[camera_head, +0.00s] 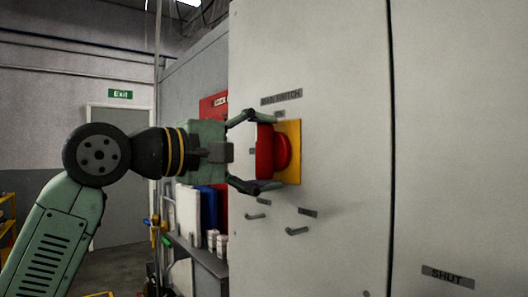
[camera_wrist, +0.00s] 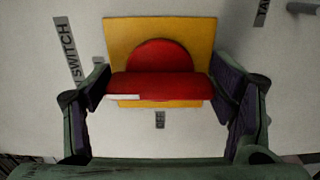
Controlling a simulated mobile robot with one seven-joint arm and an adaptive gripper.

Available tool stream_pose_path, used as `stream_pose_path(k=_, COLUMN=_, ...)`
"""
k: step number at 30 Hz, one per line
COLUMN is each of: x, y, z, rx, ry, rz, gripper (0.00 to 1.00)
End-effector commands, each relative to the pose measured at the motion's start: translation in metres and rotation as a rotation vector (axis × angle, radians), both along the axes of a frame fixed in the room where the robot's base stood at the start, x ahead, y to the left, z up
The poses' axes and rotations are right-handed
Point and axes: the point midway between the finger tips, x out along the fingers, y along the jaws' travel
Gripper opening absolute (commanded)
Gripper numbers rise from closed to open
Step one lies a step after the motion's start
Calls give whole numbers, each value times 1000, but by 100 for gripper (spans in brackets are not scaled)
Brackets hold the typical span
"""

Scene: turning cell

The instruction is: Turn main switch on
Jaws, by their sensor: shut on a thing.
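The main switch is a red rotary handle (camera_head: 265,152) on a yellow square plate (camera_head: 292,130), mounted on a pale cabinet front. The handle bar stands upright in the head view. In the wrist view the bar (camera_wrist: 160,87) lies across the picture, with a white mark near its left end, the upper end in the head view. My gripper (camera_head: 256,151) is shut on the handle, one finger above and one below; the wrist view shows the fingers (camera_wrist: 160,92) at the bar's two ends. A "MAIN SWITCH" label (camera_head: 281,98) sits above the plate, with a smaller label (camera_head: 279,114) below it.
Small lever handles (camera_head: 297,231) and a label (camera_head: 308,212) sit lower on the cabinet. A door seam and a "SHUT" label (camera_head: 448,276) are at right. A shelf (camera_head: 205,258) with containers and an exit door (camera_head: 121,150) are behind at left.

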Motion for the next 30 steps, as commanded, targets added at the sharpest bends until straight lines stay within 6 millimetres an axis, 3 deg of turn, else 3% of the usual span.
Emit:
stream_pose_path(k=12, x=0, y=0, z=0, rx=6, ry=-9, rz=1, gripper=49)
stream_pose_path(k=13, x=0, y=0, z=0, rx=7, ry=-10, rz=1, gripper=78)
stream_pose_path(k=21, x=0, y=0, z=0, rx=5, ry=-7, rz=0, gripper=96)
stream_pose_path(k=30, x=0, y=0, z=0, rx=4, ry=-6, rz=0, gripper=97)
